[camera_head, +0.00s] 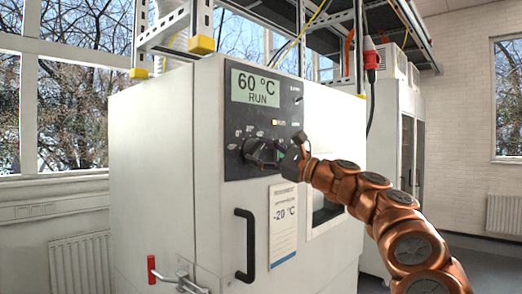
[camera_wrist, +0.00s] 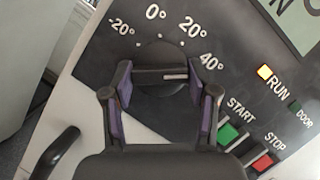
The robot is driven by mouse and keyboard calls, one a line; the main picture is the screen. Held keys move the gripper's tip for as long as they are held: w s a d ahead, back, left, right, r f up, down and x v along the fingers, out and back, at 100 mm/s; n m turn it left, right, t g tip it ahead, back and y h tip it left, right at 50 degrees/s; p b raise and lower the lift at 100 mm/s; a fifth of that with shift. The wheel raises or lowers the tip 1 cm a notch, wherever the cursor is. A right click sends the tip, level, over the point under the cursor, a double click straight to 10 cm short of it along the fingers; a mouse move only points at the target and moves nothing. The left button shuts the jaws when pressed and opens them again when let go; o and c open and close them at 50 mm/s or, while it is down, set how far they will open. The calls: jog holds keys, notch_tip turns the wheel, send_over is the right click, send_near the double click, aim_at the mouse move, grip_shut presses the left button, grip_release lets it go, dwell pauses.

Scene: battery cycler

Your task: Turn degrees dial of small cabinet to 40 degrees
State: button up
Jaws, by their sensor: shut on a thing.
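The small cabinet (camera_head: 150,170) is white, with a dark control panel (camera_head: 236,110) on its front. Its degrees dial (camera_wrist: 150,76) is a dark bar knob with a white mark at its right end. The scale (camera_wrist: 156,12) reads -20°, 0°, 20° and 40°. The white mark points right, toward the side of the 40° label (camera_wrist: 210,61) and a little below it; exact alignment is hard to tell. My gripper (camera_wrist: 165,95) is shut on the dial, one purple-padded finger at each end of the bar. In the head view my gripper (camera_head: 275,155) partly hides the dial.
The display (camera_head: 256,88) reads 60 °C RUN. The orange RUN lamp (camera_wrist: 265,71) is lit. The green START button (camera_wrist: 228,134) and red STOP button (camera_wrist: 262,162) lie close to my right finger. A black door handle (camera_head: 245,245) and a -20 °C card (camera_head: 284,225) are below the panel.

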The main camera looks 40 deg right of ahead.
jog(key=shift+n+g, duration=0.3)
jog(key=shift+n, duration=0.7)
jog(key=shift+y, duration=0.4)
jog(key=o, duration=1.2)
jog(key=shift+c, duration=0.2)
jog(key=shift+p, duration=0.3)
jog(key=v, duration=1.2)
jog(key=shift+r, duration=0.2)
